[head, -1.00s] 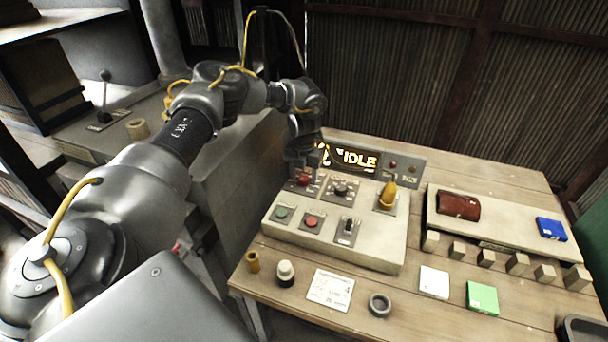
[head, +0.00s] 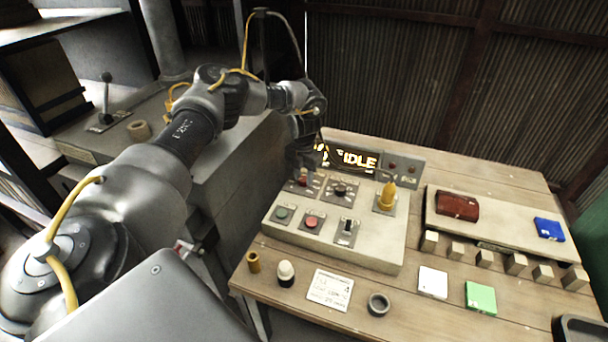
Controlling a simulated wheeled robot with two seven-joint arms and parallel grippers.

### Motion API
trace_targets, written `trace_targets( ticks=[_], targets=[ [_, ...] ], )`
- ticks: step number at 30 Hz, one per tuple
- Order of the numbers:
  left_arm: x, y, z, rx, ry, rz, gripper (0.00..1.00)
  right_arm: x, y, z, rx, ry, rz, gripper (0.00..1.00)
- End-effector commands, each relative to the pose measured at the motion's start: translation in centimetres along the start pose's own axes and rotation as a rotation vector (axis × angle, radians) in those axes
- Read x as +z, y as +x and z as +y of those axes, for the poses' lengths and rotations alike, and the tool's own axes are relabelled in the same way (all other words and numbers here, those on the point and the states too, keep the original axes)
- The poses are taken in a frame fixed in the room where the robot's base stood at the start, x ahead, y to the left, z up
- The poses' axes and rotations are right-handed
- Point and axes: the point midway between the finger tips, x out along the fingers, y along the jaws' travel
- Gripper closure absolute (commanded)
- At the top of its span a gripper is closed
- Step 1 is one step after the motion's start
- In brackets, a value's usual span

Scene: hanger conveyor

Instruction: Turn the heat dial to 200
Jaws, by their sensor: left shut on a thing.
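A control box (head: 375,252) stands on the wooden table. At its upper left is a red dial (head: 303,181), with a dark dial (head: 340,191) on a marked plate just right of it. The lettering around both is too small to read, so I cannot tell their settings. My left gripper (head: 302,170) points down over the red dial and is shut on it, hiding most of it. My right gripper is not in view.
The box also carries a yellow knob (head: 387,195), a green button (head: 282,213), a red button (head: 311,222) and a toggle switch (head: 347,229). A board (head: 490,212) with a red wallet-like item (head: 457,206) lies right. A card (head: 330,289) and small items lie in front.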

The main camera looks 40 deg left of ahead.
Motion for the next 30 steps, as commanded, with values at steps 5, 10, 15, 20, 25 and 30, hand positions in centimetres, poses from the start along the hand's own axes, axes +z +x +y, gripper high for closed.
trace_targets(
  ticks=[5,10,15,20,25,30],
  targets=[
    [0.04,-0.12,0.05,0.001,0.136,-0.001,0.91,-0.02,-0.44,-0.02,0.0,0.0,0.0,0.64],
    [0.06,-0.12,0.03,0.001,0.254,-0.002,0.91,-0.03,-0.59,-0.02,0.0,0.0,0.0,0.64],
    [0.09,-0.12,0.02,0.001,0.342,-0.002,0.91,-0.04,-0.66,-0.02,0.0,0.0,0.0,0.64],
    [0.1,-0.12,0.02,0.001,0.393,-0.003,0.91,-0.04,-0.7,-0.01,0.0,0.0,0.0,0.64],
    [0.11,-0.11,0.02,0.001,0.418,-0.003,0.91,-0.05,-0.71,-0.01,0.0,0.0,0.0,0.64],
    [0.12,-0.11,0.02,0.001,0.423,-0.003,0.91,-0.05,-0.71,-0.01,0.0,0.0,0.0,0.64]
  ],
)
